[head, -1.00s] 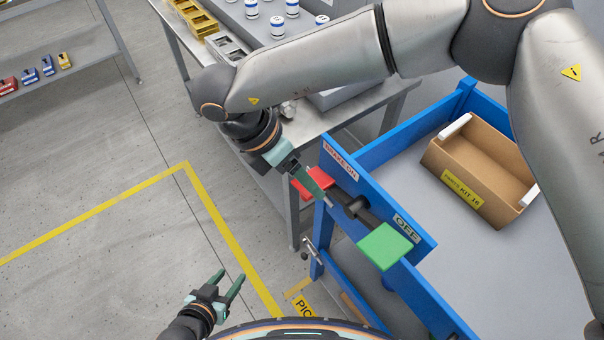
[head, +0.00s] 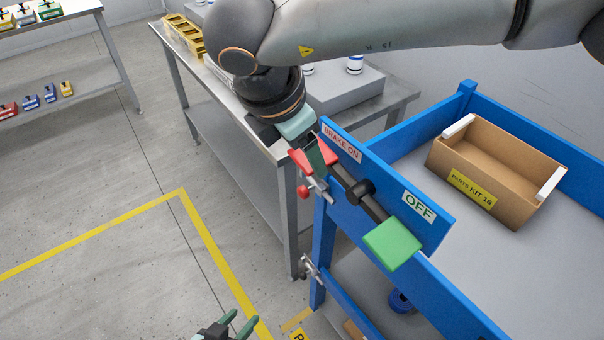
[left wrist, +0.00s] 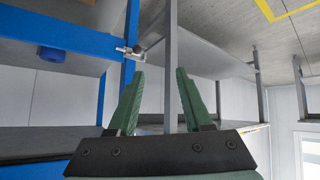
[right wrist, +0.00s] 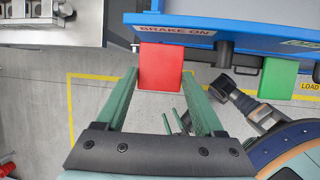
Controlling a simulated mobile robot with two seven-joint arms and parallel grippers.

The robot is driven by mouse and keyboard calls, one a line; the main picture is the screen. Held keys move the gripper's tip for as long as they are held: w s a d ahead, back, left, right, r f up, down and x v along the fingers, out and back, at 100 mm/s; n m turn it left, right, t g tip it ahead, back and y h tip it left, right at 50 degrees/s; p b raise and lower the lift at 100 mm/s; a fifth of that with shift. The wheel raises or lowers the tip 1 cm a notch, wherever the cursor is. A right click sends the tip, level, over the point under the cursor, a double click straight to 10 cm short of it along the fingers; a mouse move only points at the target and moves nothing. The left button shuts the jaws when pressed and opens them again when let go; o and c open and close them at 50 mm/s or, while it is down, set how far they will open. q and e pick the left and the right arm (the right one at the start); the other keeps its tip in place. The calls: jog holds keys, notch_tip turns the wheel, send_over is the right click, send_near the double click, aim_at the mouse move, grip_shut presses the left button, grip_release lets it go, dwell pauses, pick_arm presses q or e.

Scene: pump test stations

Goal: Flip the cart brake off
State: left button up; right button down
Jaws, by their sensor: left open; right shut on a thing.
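The brake lever (head: 374,207) is a dark bar pivoted on the blue plate at the cart's near side. It has a red pad (head: 297,161) near the BRAKE ON label (head: 343,146) and a green pad (head: 392,243) near the OFF label (head: 418,206). My right gripper (head: 318,155) is at the red end. In the right wrist view its fingers (right wrist: 160,78) stand on either side of the red pad (right wrist: 160,67), closed on it. My left gripper (head: 240,328) is open and empty, low over the floor; the left wrist view shows its parted fingers (left wrist: 157,85).
The blue cart (head: 325,240) holds a PARTS KIT 16 box (head: 510,205). A grey workbench (head: 265,150) stands close to its left, near my right gripper. A metal fitting with a red knob (head: 303,191) sits below the plate. Open floor lies left.

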jog(key=shift+s+d+r+t+y+b, duration=0.25)
jog(key=shift+t+y+b, duration=0.2)
jog(key=shift+b, duration=1.3)
jog(key=shift+r+b, duration=0.25)
jog(key=shift+b, duration=0.1)
jog(key=shift+r, duration=0.1)
grip_release()
jog(key=shift+s, duration=0.1)
jog(key=v, duration=1.2)
jog(key=shift+s+p, duration=0.25)
jog(key=shift+p, duration=0.15)
jog(key=shift+a+r, duration=0.1)
jog(key=shift+r, duration=0.05)
